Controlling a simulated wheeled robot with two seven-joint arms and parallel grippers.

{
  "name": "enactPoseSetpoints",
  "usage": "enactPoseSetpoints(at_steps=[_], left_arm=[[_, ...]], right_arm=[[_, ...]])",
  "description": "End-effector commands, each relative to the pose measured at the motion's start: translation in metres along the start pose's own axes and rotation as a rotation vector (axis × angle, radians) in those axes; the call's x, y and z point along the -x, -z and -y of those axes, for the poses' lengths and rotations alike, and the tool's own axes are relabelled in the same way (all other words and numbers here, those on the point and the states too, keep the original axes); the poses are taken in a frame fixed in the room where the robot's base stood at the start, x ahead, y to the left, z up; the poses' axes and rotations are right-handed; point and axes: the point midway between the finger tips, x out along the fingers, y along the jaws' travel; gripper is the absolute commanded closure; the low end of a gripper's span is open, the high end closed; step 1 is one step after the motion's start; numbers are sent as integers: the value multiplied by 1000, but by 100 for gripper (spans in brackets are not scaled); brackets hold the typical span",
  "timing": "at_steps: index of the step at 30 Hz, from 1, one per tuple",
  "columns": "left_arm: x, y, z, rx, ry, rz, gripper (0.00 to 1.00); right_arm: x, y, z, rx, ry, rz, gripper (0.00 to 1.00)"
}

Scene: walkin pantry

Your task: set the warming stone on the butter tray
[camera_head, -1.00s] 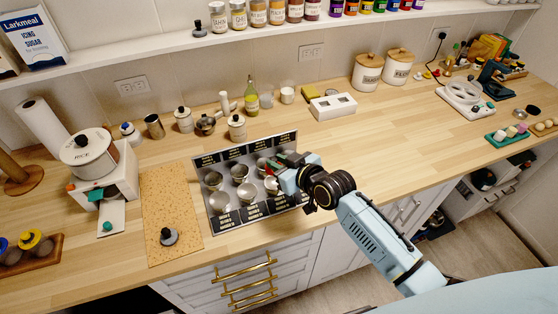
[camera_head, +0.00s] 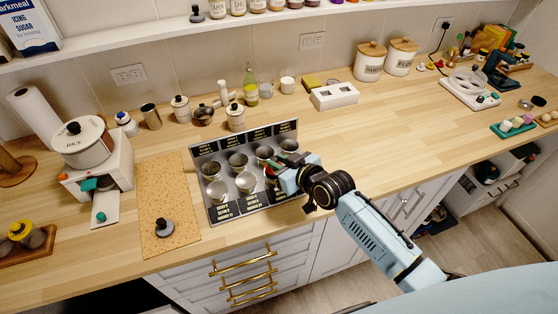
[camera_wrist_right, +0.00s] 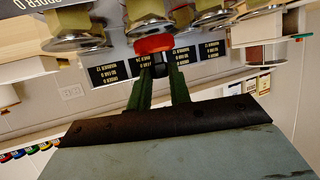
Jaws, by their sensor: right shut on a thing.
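My right gripper (camera_head: 280,166) is over the right part of a metal rack (camera_head: 222,207) that holds several small steel cups. Its green fingers (camera_wrist_right: 160,88) are shut on a small red piece (camera_wrist_right: 154,43) with a dark part below it. The red piece shows only as a sliver in the head view, and the fingers partly hide it. I cannot tell for sure which thing is the warming stone or which is the butter tray. A green tray (camera_head: 496,131) with several pale, coloured pieces stands at the far right. My left gripper is not in view.
A cork mat (camera_head: 165,190) with a dark knobbed weight (camera_head: 163,227) lies left of the rack. A scale with a rice pot (camera_head: 80,140) stands farther left. Jars and a white box (camera_head: 334,96) line the back. The counter's middle right is clear.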

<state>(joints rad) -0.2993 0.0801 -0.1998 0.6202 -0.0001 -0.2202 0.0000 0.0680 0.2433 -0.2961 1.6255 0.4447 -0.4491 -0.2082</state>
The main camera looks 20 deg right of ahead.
Motion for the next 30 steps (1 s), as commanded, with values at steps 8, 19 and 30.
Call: enactPoseSetpoints(at_steps=[8, 19, 30], left_arm=[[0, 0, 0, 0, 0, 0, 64], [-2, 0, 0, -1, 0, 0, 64], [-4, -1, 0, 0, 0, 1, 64]], right_arm=[[0, 0, 0, 0, 0, -1, 100], [-2, -4, 0, 0, 0, -1, 100], [-3, -8, 0, 0, 0, -2, 70]])
